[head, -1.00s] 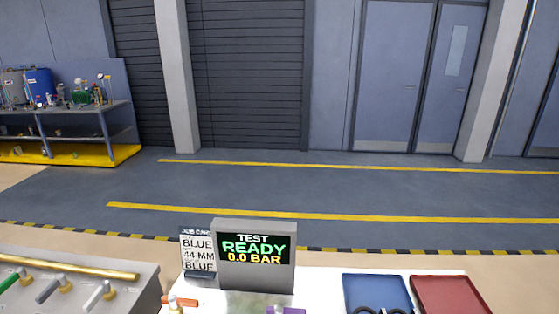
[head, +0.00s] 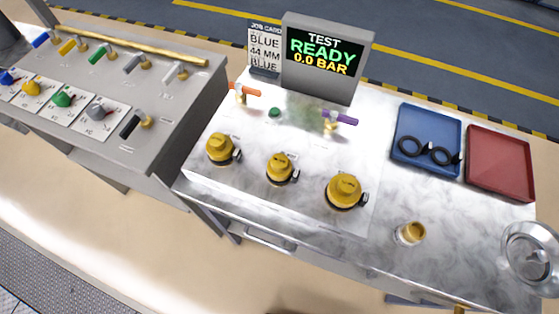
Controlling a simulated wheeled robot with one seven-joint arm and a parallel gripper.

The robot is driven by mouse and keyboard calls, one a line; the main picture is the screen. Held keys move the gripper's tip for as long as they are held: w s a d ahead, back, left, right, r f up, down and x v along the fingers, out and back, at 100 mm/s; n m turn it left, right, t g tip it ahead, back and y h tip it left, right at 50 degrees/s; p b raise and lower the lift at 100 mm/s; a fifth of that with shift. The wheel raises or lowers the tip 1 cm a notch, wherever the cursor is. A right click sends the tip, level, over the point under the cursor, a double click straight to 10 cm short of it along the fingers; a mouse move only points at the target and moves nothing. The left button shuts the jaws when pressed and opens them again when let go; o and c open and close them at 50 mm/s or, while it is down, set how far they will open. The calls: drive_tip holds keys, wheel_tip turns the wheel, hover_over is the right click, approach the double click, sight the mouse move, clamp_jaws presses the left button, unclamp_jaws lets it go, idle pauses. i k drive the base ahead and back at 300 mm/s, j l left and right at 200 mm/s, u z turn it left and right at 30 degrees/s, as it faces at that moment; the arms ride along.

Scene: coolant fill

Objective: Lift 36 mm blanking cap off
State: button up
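Three yellow blanking caps sit in a slanting row on the white-grey bench top (head: 300,222): a left cap (head: 220,149), a middle cap (head: 281,168) and a right cap (head: 344,190). Each is seated on a dark ring with a small clamp at its right side. The right cap looks largest and the middle one smallest. I can read no size marks by them, so I cannot tell for sure which is 36 mm. My gripper is not in view.
Behind the caps stand an orange-handled valve (head: 241,92), a purple-handled valve (head: 336,119) and the test display (head: 325,58) reading READY 0.0 BAR. The job card (head: 264,48) reads BLUE, 44 MM, BLUE. Right are a blue tray (head: 430,118) with two black rings, a red tray (head: 500,163) and a small yellow-topped cup (head: 410,233).

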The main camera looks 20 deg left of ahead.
sight(278, 166)
drive_tip(key=i+l, duration=0.2)
drive_tip(key=l, duration=0.15)
drive_tip(key=i+l, duration=0.2)
drive_tip(key=l+u, duration=0.1)
drive_tip(key=u, duration=0.35)
drive_tip(key=l+u, duration=0.1)
drive_tip(key=u, duration=0.35)
drive_tip(key=l+u, duration=0.1)
drive_tip(key=u, duration=0.35)
